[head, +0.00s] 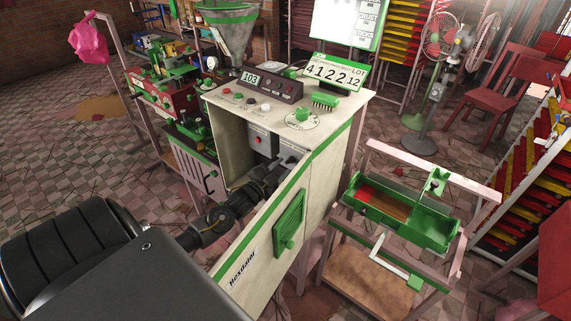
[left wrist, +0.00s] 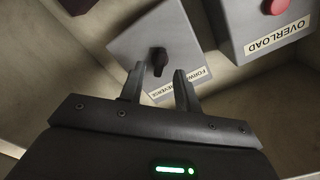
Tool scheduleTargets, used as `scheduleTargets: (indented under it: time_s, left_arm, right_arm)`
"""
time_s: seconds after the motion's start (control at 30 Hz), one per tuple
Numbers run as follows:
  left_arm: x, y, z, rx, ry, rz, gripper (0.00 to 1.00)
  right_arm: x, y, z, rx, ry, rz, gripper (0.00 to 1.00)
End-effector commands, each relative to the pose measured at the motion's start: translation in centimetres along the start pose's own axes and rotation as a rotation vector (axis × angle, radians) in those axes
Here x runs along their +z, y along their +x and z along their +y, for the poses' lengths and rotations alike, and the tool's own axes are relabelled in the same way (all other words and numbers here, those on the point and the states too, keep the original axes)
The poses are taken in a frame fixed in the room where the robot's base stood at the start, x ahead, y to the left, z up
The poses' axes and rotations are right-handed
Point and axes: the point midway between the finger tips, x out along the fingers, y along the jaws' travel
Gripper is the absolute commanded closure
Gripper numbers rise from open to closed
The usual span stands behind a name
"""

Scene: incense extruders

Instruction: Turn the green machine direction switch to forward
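The green-trimmed machine (head: 225,105) stands at the centre of the head view, its front compartment open. In the left wrist view the direction switch is a black knob (left wrist: 157,60) on a grey box (left wrist: 140,35), above a label (left wrist: 180,85) that reads "FORW…" and "REVERSE", partly hidden by a finger. My left gripper (left wrist: 160,80) is inside the compartment with its two fingers apart, just below the knob in the picture. The left gripper also shows in the head view (head: 282,172). My right gripper is not in view.
A grey box with a red button (left wrist: 275,6) and an "OVERLOAD" label sits beside the switch box. The compartment walls are close around the gripper. A green tray stand (head: 405,228) is right of the machine, and fans (head: 440,45) stand behind.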

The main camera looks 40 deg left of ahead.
Motion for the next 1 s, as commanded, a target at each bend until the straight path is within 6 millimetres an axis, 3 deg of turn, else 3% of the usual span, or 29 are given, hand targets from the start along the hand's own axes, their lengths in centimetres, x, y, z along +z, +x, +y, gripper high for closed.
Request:
scheduleTargets:
  time_s: [0.2,0.57,0.8,1.0]
  left_arm:
    - [0.0,2.4,0.0,-0.001,0.0,-0.001,0.67]
    - [0.0,2.8,0.0,0.0,0.0,0.0,0.67]
    - [0.0,2.8,0.0,0.0,0.0,0.0,0.99]
    - [0.0,2.8,0.0,0.0,-0.002,0.0,1.0]
  right_arm:
    - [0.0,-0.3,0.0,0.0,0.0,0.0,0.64]
    - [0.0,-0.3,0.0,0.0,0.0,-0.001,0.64]
    - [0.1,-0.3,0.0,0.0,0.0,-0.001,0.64]
    - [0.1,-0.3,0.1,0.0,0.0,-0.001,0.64]
